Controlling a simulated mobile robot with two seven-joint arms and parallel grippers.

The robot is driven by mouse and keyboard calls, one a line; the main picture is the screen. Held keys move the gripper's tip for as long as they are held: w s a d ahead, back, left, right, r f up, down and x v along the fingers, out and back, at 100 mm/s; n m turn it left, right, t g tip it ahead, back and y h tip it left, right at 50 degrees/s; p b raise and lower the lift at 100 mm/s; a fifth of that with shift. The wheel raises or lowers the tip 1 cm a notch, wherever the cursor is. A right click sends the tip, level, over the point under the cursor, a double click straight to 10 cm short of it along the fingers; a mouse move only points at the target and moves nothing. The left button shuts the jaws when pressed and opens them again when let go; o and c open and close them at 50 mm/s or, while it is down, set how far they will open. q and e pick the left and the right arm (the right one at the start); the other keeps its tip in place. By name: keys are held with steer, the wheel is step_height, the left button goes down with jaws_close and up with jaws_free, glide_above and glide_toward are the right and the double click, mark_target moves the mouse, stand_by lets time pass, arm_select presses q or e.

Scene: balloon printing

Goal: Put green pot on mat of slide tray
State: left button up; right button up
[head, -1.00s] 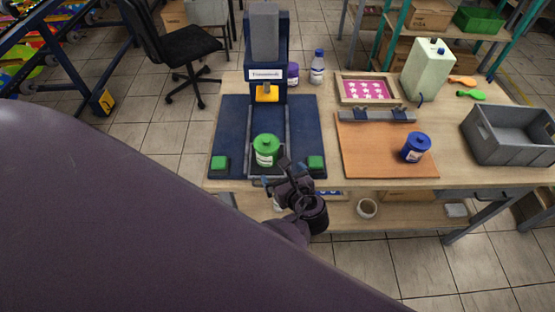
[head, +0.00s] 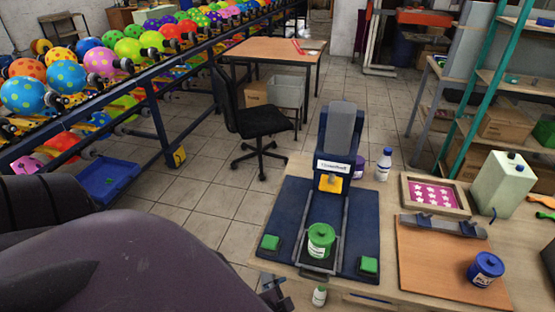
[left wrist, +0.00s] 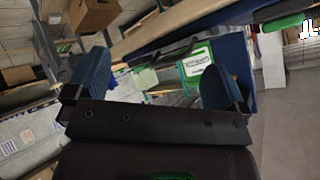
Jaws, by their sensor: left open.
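The green pot (head: 321,240), with a green lid and a white label, stands upright on the dark mat (head: 318,264) of the slide tray, between the rails of the blue press. My left gripper (head: 272,285) is at the table's front edge, left of and in front of the pot, apart from it. It is partly cut off by the picture's bottom. In the left wrist view its two blue fingers (left wrist: 158,82) are wide apart and empty, with the green pot (left wrist: 196,62) beyond them. My right gripper is not in view.
Green buttons (head: 270,242) flank the tray on the blue base. To the right are a blue pot (head: 485,269) on an orange board (head: 440,262), a framed star screen (head: 434,193) and a pale canister (head: 500,184). A small bottle (head: 319,296) shows below the table edge.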

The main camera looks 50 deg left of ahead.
arm_select(q)
steer(key=s+r+n, duration=0.1)
steer(key=n, duration=0.1)
steer(key=s+a+r+n+t+h, duration=0.1)
steer(key=n, duration=0.1)
steer(key=shift+n, duration=0.4)
